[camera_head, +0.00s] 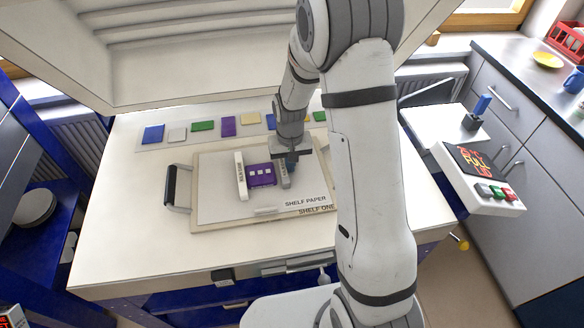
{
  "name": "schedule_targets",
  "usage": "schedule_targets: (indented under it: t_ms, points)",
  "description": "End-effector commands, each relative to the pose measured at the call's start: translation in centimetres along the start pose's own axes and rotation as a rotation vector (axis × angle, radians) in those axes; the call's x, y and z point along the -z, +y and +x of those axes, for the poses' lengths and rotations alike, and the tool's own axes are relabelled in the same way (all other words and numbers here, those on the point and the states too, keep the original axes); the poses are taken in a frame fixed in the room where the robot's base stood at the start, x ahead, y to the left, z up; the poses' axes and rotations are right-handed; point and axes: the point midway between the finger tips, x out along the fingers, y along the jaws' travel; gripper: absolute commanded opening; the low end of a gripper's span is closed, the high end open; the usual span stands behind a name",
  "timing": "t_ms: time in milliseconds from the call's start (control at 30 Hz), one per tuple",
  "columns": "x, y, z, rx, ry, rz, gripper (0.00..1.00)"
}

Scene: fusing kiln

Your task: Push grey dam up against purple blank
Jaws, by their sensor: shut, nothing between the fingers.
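The purple blank (262,180) lies on the white shelf paper, with several small pale squares on it. A white bar (241,176) stands along its left side. The grey dam (284,182) is at the right side of the purple blank, close to it; I cannot tell whether they touch. My gripper (290,165) is shut and empty, pointing down at the upper right of the grey dam. Its fingertips are small and partly dark here, and contact with the dam is unclear.
The shelf board (200,222) has a dark handle (171,187) at left. Several coloured samples, including a blue one (153,134), line the back. The raised kiln lid (150,70) overhangs behind. Free white surface (130,235) lies at left.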

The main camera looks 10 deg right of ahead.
Motion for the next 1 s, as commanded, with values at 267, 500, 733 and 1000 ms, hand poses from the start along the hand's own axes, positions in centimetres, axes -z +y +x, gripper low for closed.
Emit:
schedule_targets:
  t_ms: [267, 500, 733, 1000]
  points:
    - [0.01, -0.37, 0.0, 0.0, 0.0, -0.001, 0.0]
    - [0.01, -0.65, 0.01, 0.0, 0.0, -0.001, 0.0]
    - [0.01, -0.92, 0.01, 0.0, 0.0, -0.001, 0.0]
    - [0.01, -0.91, 0.01, 0.0, 0.0, 0.0, 0.0]
